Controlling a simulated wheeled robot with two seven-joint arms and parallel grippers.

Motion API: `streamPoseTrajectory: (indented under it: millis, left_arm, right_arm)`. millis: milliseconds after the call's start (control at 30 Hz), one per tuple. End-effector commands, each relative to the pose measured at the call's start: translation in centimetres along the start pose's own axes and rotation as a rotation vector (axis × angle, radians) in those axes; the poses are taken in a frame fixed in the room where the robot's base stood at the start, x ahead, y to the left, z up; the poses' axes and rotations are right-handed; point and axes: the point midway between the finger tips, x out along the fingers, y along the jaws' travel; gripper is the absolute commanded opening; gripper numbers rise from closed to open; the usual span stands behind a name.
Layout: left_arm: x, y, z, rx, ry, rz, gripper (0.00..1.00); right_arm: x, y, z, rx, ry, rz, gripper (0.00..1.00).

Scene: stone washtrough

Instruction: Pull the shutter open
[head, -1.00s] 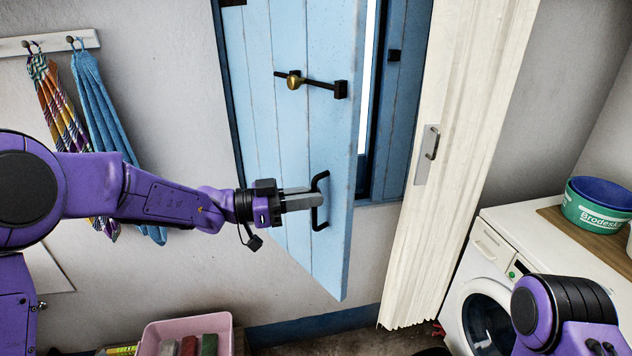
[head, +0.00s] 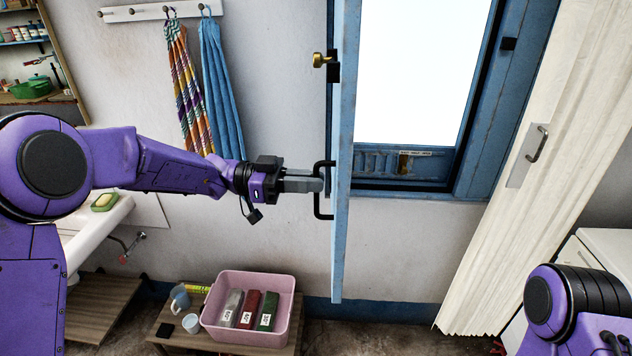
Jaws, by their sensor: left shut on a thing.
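The light blue shutter (head: 344,130) now stands nearly edge-on in the head view, swung out from the blue window frame (head: 478,130). Bright light fills the window opening to its right. A black pull handle (head: 318,205) sits on the shutter's left face. My left gripper (head: 318,183) is shut on this handle, its fingers level and reaching in from the left. A brass knob with a dark latch (head: 322,60) is higher up on the shutter. Part of my right arm shows at the lower right; its gripper is out of view.
A pale folding door (head: 540,150) with a metal handle hangs at the right, beside a white washing machine (head: 590,250). Towels (head: 215,90) hang from a rack at the left. A sink (head: 95,225) is further left.

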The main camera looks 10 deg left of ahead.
Motion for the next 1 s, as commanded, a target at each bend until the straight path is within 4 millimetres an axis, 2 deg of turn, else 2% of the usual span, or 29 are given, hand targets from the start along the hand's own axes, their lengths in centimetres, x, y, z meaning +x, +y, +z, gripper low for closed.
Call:
streamPoseTrajectory:
  millis: [33, 233, 267, 300, 333, 833, 933, 1000]
  left_arm:
    - [-0.3, -0.4, -0.8, 0.012, 0.011, -0.013, 0.0]
    - [-0.4, -0.4, -0.8, 0.014, 0.011, -0.015, 0.0]
    - [-0.4, -0.4, -0.8, 0.014, 0.011, -0.016, 0.19]
    - [-0.4, -0.4, -0.9, 0.014, 0.012, -0.016, 0.32]
    - [-0.4, -0.4, -0.8, 0.014, 0.011, -0.016, 0.37]
    - [-0.8, -0.2, -0.3, 0.008, 0.006, -0.015, 0.37]
    - [-2.1, -0.2, -0.1, 0.01, 0.006, -0.016, 0.37]
    - [-3.7, -0.1, 0.0, 0.01, 0.007, -0.017, 0.37]
  right_arm:
    - [-0.1, 0.0, 0.0, 0.0, 0.0, 0.0, 0.43]
    - [-0.1, 0.0, 0.0, 0.0, 0.0, 0.0, 0.43]
    - [-0.1, 0.0, 0.0, 0.0, 0.0, 0.0, 0.43]
    - [-0.1, 0.0, 0.0, 0.0, 0.0, 0.0, 0.43]
    - [-0.1, 0.0, 0.0, 0.0, 0.0, 0.0, 0.43]
    - [0.1, 0.0, 0.1, 0.0, 0.0, 0.0, 0.43]
    - [0.9, -0.1, 0.4, 0.0, 0.0, 0.0, 0.43]
    - [1.7, -0.1, 0.7, 0.0, 0.0, 0.0, 0.43]
